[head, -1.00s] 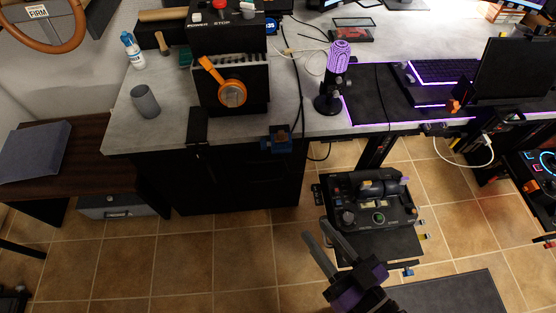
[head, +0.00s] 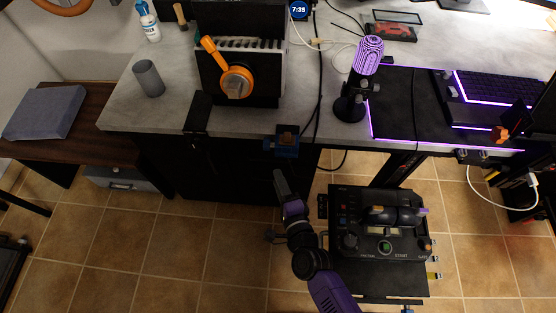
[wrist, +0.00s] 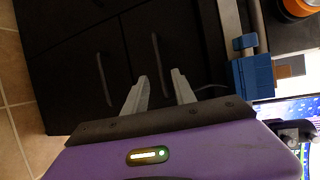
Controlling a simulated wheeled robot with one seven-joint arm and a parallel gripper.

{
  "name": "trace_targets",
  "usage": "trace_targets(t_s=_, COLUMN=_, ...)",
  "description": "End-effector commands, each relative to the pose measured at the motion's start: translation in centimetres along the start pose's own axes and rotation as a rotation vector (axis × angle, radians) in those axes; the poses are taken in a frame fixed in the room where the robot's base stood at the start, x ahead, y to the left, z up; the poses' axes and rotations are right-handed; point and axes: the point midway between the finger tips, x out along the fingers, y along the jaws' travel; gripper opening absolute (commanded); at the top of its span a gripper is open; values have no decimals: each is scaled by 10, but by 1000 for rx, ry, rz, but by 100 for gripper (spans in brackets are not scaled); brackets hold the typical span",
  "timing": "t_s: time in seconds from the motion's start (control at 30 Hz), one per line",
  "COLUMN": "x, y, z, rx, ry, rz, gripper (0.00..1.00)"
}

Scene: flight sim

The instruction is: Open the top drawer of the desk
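The desk's black drawer cabinet (head: 215,175) stands under the grey desktop, its front dark in the head view. In the wrist view the cabinet (wrist: 70,50) appears turned sideways, with the desktop side to the right. Two slim bar handles show there: the one nearer the desktop, on the top drawer (wrist: 157,60), and a lower one (wrist: 103,80). The drawers look shut. My gripper (wrist: 160,76) is open and empty, its two grey fingers apart, with their tips near the upper handle in the picture; contact cannot be told. In the head view my gripper (head: 280,180) is in front of the cabinet's right part.
A blue clamp (head: 287,147) sits on the desk edge above my gripper. A black control panel (head: 385,235) stands close to the right of my arm. A headphone hanger (head: 198,115) overhangs the edge at left. Tiled floor before the cabinet is free.

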Motion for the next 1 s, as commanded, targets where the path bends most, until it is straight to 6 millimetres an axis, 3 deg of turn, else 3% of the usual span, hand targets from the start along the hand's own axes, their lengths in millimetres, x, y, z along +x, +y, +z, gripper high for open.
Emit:
trace_targets(t_s=0.5, x=68, y=2, z=0, rx=0, ry=0, rz=-2, gripper=32)
trace_targets(t_s=0.9, x=75, y=0, z=0, rx=-1, ry=0, rz=0, gripper=32)
trace_targets(t_s=1.0, x=75, y=0, z=0, rx=-1, ry=0, rz=0, gripper=15)
